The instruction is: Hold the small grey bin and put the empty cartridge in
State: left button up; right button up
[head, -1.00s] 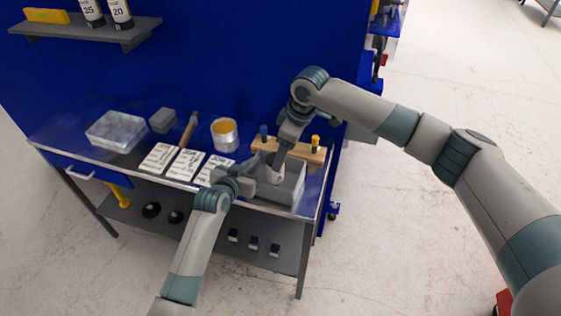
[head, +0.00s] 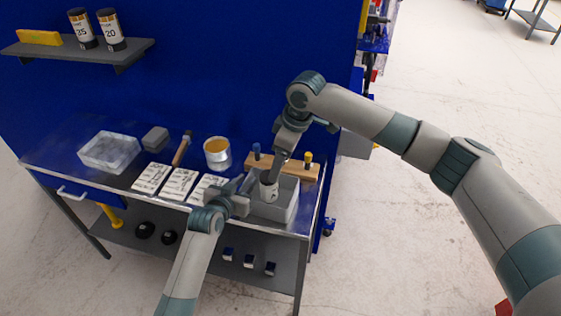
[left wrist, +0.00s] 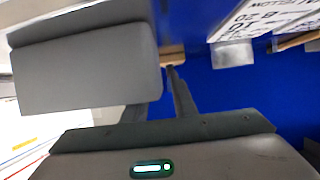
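The small grey bin (head: 284,210) stands at the right front of the bench. In the left wrist view, a large grey surface that looks like the bin (left wrist: 85,75) fills the upper left. My left gripper (head: 240,197) is at the bin's left side, touching or very close. A dark finger shows beside the bin in the left wrist view; the grip itself is hidden. My right gripper (head: 268,188) points down inside the bin's opening. Its fingertips are too small and partly hidden to show a cartridge.
The wooden rack (head: 290,168) lies right behind the bin. White labelled cards (head: 178,184), a tin (head: 217,153), a brush-like tool (head: 182,149) and a clear tray (head: 108,152) are on the bench to the left. A blue wall stands behind.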

pick_arm(q)
jog(key=shift+s, duration=0.15)
jog(key=v, duration=1.1)
jog(key=shift+s+a, duration=0.15)
jog(key=shift+s, duration=0.15)
jog(key=shift+s, duration=0.1)
dwell(0.4)
